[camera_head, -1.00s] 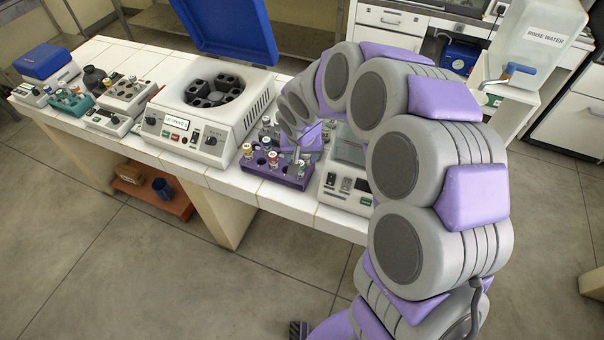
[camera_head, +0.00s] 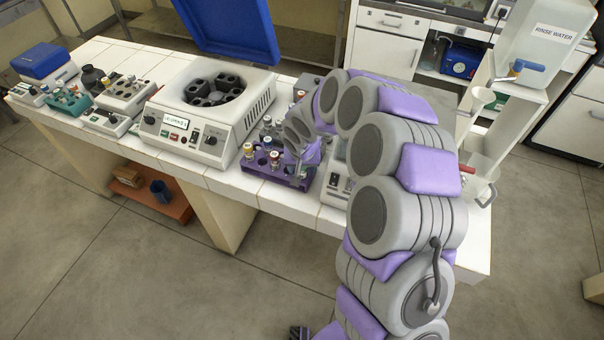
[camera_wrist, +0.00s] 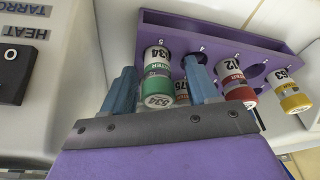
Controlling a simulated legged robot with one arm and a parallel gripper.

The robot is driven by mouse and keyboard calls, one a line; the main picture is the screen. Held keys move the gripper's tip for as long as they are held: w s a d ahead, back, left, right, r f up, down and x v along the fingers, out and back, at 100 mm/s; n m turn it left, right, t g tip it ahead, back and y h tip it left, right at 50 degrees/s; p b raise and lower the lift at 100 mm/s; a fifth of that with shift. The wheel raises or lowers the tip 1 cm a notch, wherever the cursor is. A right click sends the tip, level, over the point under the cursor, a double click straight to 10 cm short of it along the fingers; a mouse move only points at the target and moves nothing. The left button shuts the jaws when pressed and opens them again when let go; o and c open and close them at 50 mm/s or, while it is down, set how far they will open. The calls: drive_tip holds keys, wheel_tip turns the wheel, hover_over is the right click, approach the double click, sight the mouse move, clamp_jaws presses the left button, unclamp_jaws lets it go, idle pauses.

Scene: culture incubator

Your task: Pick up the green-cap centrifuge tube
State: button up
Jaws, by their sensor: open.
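The green-cap centrifuge tube (camera_wrist: 158,85) is in the wrist view, held in the purple rack (camera_wrist: 225,38) with its green cap toward the camera. My gripper (camera_wrist: 160,66) is open, with one blue-grey finger on each side of this tube; I cannot tell whether either finger touches it. Another tube, labelled 75 (camera_wrist: 181,93), shows partly behind the green one and near the right finger. In the head view my gripper is at the right end of the purple rack (camera_head: 262,174), and the arm hides much there; I cannot make out the green cap.
A red-cap tube (camera_wrist: 241,92) and a yellow-cap tube (camera_wrist: 292,97) stand to the right in the same rack. The HEAT panel device (camera_wrist: 30,75) is at left in the wrist view. A centrifuge (camera_head: 205,125) with an open blue lid stands left of the rack.

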drive_tip(key=shift+a, duration=0.1)
drive_tip(key=c, duration=1.1)
drive_tip(key=shift+r, duration=0.1)
